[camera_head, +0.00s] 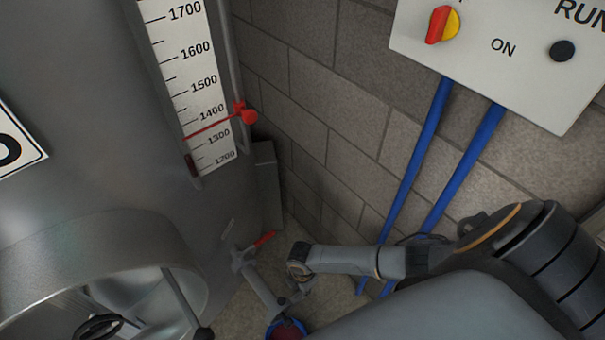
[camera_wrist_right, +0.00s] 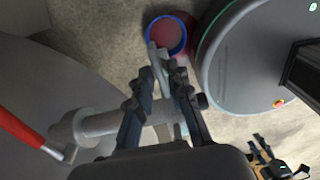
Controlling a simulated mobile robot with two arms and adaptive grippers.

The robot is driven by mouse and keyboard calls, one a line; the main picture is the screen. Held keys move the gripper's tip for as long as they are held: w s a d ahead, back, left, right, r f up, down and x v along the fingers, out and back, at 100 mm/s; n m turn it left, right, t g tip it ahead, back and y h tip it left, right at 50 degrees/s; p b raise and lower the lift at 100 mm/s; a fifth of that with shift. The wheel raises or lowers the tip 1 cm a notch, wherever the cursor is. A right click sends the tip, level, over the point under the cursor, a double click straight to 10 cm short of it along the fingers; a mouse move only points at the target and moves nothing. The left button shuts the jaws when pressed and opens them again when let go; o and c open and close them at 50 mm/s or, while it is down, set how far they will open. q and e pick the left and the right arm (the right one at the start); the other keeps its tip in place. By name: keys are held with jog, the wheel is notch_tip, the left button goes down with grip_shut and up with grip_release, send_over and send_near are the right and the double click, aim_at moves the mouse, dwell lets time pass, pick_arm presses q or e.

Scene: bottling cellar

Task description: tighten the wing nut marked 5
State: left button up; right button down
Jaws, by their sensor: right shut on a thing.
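My right gripper (camera_head: 303,288) is low beside the tank's outlet pipe (camera_head: 262,288). In the right wrist view the right gripper (camera_wrist_right: 168,68) is closed on a narrow grey metal part (camera_wrist_right: 157,58), in front of the pipe (camera_wrist_right: 105,122). The fingers hide much of this part, and I cannot tell whether it is a wing nut. No mark 5 is readable in either view. A dark device with orange tips (camera_wrist_right: 268,155) at the lower right of the wrist view may be my left gripper; its jaws are unclear.
A blue-rimmed bucket (camera_head: 287,331) with red contents stands below the pipe. A red valve lever (camera_head: 264,239) sits on the outlet. The tank's round opening (camera_head: 165,232) is at lower left. Blue pipes (camera_head: 425,150) run down the block wall below a switch panel (camera_head: 510,75).

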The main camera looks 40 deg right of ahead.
jog(key=shift+s+f, duration=0.15)
jog(key=c, duration=1.2)
grip_release()
jog(key=shift+r, duration=0.4)
notch_tip(320, 180, up, 11)
jog(key=shift+r, duration=0.1)
